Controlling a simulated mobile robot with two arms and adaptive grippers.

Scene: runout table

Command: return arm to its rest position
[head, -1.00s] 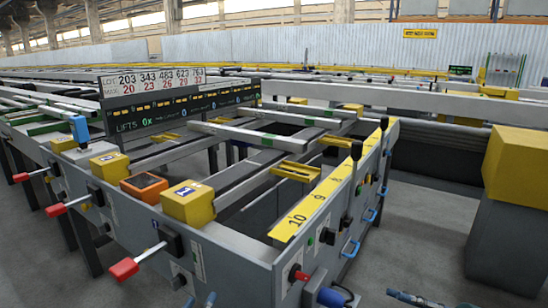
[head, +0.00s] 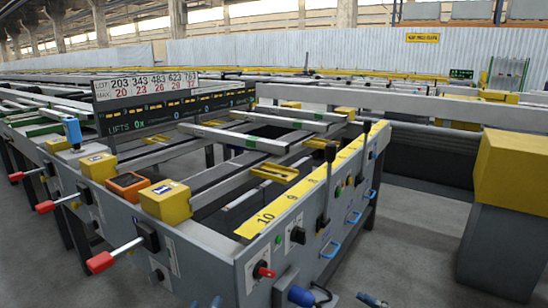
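Neither of my grippers can be clearly made out in the head view, and no arm shows clearly. The runout table (head: 210,240) fills the left and middle, a grey frame with long bars across it. A yellow numbered strip (head: 300,195) runs along its right edge, with black levers (head: 331,153) standing upright. Yellow blocks (head: 165,200) and an orange-framed device (head: 130,186) sit along its front edge. Red-tipped handles (head: 100,262) stick out toward the left. A small blue-grey part (head: 372,300) is cut off by the bottom edge, and I cannot tell what it is.
A lot display board (head: 145,86) stands across the table. Blue handles (head: 330,250) and a blue plug with a cable (head: 300,295) stick out of the near side. A grey pedestal with a yellow top (head: 515,170) stands at the right. Grey floor (head: 420,240) lies open between.

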